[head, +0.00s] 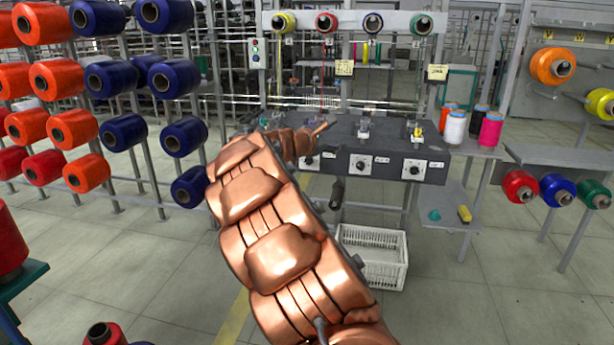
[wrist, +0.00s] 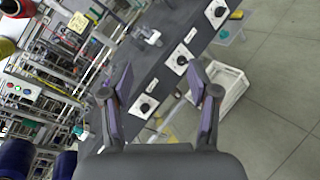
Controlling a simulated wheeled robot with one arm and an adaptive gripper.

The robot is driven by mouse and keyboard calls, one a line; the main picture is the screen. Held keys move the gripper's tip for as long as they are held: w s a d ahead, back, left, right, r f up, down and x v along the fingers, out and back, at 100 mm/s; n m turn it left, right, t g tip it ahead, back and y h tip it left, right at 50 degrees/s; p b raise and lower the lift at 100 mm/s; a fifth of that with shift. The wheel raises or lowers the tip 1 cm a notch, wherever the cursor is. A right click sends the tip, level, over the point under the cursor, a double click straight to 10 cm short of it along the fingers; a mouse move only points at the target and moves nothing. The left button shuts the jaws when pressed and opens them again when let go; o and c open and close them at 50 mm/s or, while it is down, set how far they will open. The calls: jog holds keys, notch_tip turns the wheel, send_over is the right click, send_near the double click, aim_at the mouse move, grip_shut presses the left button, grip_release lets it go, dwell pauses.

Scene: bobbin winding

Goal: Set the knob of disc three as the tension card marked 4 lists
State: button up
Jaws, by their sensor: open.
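A dark bench front carries a row of white dials with black knobs. In the head view a middle dial (head: 361,165) and a right dial (head: 413,169) show clearly; a left dial (head: 309,161) is partly covered by my arm. The wrist view shows three dials: a near one (wrist: 145,106), a middle one (wrist: 181,60) and a far one (wrist: 216,12). Labels beside them and pointer settings are too small to read. Yellow cards (head: 344,68) (head: 438,73) hang above; their writing is illegible. My gripper (wrist: 160,68) is open and empty, apart from the knobs.
A white basket (head: 374,260) stands on the floor below the bench. Thread guides stand on the bench top. Cones of thread (head: 455,127) stand on the right. A rack of orange and blue spools (head: 97,77) stands at left. The floor at right front is clear.

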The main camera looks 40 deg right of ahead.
jog(key=w+d+f+n+t+b, duration=0.4)
jog(key=w+f+n, duration=0.2)
jog(key=w+f, duration=0.25)
jog(key=n+t+y+b, duration=0.1)
jog(key=n+t+b, duration=0.3)
jog(key=n, duration=0.4)
send_near(308, 162)
jog(key=x, duration=0.4)
jog(key=shift+w+r, duration=0.1)
jog(key=shift+w, duration=0.1)
jog(key=shift+x, duration=0.95)
jog(key=shift+p+x, duration=0.55)
jog(key=shift+x, duration=0.25)
jog(key=shift+w+d, duration=0.15)
jog(key=shift+d, duration=0.3)
